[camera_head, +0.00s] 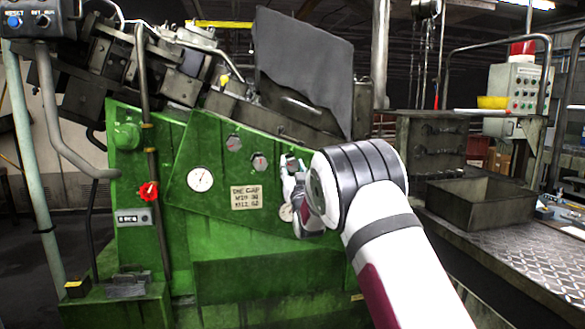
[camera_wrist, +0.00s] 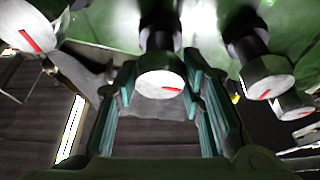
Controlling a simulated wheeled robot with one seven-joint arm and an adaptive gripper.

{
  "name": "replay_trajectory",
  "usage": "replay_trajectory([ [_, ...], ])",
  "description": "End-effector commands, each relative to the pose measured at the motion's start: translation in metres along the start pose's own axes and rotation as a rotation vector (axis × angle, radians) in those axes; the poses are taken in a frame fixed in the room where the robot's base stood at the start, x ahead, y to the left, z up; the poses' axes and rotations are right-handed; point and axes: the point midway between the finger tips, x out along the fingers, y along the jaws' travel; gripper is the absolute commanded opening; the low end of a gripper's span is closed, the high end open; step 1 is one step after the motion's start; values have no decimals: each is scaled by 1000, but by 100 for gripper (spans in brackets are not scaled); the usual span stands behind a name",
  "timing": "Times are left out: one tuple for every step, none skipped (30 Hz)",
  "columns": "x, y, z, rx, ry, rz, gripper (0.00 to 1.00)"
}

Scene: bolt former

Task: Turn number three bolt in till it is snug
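In the wrist view a round bolt head (camera_wrist: 160,83) with a pale face and a short red mark sits between the two teal-padded fingers of my gripper (camera_wrist: 160,92). The fingers stand on both sides of it with small gaps showing, so my gripper looks open around it. Its dark shank runs back to the green panel. In the head view my gripper (camera_head: 291,166) is at the right part of the green panel (camera_head: 215,205), and my arm hides much of that area. I see no number on the bolt.
In the head view, two small round faces (camera_head: 233,143) (camera_head: 259,163), a white dial (camera_head: 201,179), a gap sign (camera_head: 246,197) and a red knob (camera_head: 148,191) are nearby.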

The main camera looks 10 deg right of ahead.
Motion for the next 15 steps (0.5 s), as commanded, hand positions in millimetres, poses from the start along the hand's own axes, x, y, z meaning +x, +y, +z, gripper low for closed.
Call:
replay_trajectory([
  [0,0,0,0,0,0,8],
  [0,0,0,0,1,0,8],
  [0,0,0,1,1,0,8],
  [0,0,0,2,1,1,8],
  [0,0,0,5,1,2,8],
  [0,0,0,9,1,4,8],
  [0,0,0,14,1,6,8],
  [0,0,0,20,2,8,8],
  [0,0,0,30,2,12,8],
  [0,0,0,40,2,15,8],
  [0,0,1,51,2,20,8],
  [0,0,1,69,2,28,8],
  [0,0,1,84,3,34,8],
  [0,-1,1,100,3,40,8],
  [0,-1,1,124,3,50,8],
])
